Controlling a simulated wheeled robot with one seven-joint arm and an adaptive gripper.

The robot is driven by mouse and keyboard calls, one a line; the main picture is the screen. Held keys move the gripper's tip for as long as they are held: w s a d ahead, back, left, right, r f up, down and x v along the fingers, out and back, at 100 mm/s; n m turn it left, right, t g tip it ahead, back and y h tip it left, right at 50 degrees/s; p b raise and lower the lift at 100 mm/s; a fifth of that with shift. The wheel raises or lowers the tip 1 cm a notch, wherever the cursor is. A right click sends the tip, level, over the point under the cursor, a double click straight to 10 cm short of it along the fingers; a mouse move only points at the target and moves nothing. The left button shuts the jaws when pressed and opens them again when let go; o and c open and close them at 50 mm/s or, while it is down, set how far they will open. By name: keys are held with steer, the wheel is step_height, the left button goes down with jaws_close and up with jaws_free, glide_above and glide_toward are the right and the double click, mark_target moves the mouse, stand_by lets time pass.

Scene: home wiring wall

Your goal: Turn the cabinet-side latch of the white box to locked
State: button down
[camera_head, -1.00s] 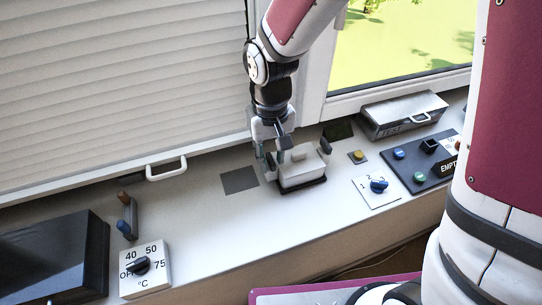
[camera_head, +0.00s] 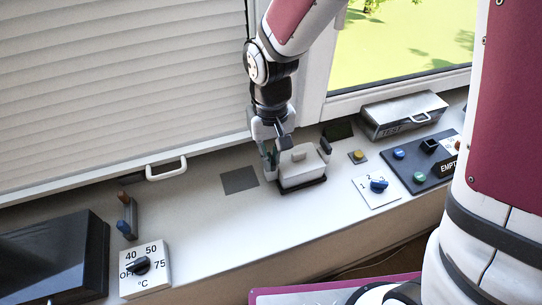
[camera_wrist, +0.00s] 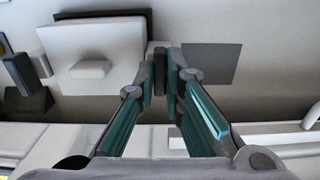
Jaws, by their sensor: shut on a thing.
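The white box (camera_head: 302,172) stands on a dark base on the sill, a raised block on its lid. It also shows in the wrist view (camera_wrist: 115,70). A dark latch (camera_wrist: 160,72) on its left side in the head view sits between my fingertips. My gripper (camera_head: 272,164) is shut on this latch, and its fingertips show in the wrist view (camera_wrist: 162,78). The fingers partly hide the latch, so I cannot tell its exact angle. A second grey latch (camera_head: 325,146) stands upright at the box's right side.
A dark flat square (camera_head: 240,180) lies left of the box. A yellow button (camera_head: 358,156), a blue dial (camera_head: 378,186) and a metal TEST box (camera_head: 402,115) are to the right. A white handle (camera_head: 166,170), a lever (camera_head: 127,215) and a temperature dial (camera_head: 140,267) are to the left.

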steer(key=shift+m+p, duration=0.3)
steer(key=shift+m, duration=0.7)
steer(key=shift+m+p, duration=0.35)
steer(key=shift+m, duration=0.65)
